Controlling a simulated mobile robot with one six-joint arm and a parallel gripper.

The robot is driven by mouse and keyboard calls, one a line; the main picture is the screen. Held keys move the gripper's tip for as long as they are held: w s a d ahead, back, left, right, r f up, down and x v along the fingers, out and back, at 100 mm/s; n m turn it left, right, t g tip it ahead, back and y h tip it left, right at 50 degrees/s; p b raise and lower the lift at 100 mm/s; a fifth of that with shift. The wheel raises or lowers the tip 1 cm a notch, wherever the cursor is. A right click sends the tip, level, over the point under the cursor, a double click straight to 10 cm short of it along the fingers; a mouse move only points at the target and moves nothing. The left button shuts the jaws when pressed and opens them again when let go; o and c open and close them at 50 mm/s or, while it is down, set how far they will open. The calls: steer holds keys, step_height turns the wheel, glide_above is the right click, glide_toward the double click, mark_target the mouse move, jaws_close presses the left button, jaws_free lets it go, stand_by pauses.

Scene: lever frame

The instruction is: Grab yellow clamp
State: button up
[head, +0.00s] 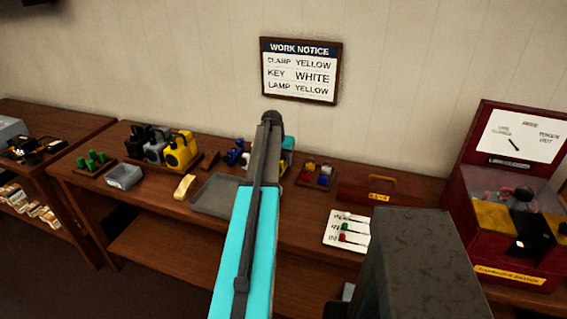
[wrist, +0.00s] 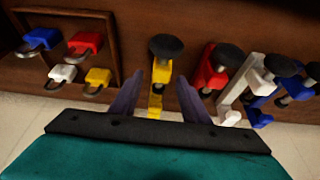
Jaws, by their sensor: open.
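The yellow clamp (wrist: 161,72), with a black round pad on top, shows in the wrist view between the two purple-grey fingers of my gripper (wrist: 172,76). The fingers are open, one on each side of its stem. I cannot tell whether either finger touches it. In the head view my own arm covers most of the clamp area, and my fingers are hidden there.
A red clamp (wrist: 212,70) stands close right of the fingers, then white (wrist: 240,82) and blue (wrist: 265,90) ones. A tray of padlocks (wrist: 66,74) lies left. In the head view, a grey tray (head: 213,197) and a yellow camera-like object (head: 181,152) are left of my arm.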

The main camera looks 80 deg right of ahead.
steer(key=shift+p+x, duration=0.55)
steer(key=shift+x, duration=1.2)
steer(key=shift+c, duration=0.2)
steer(key=shift+d+r, duration=0.1)
jaws_close()
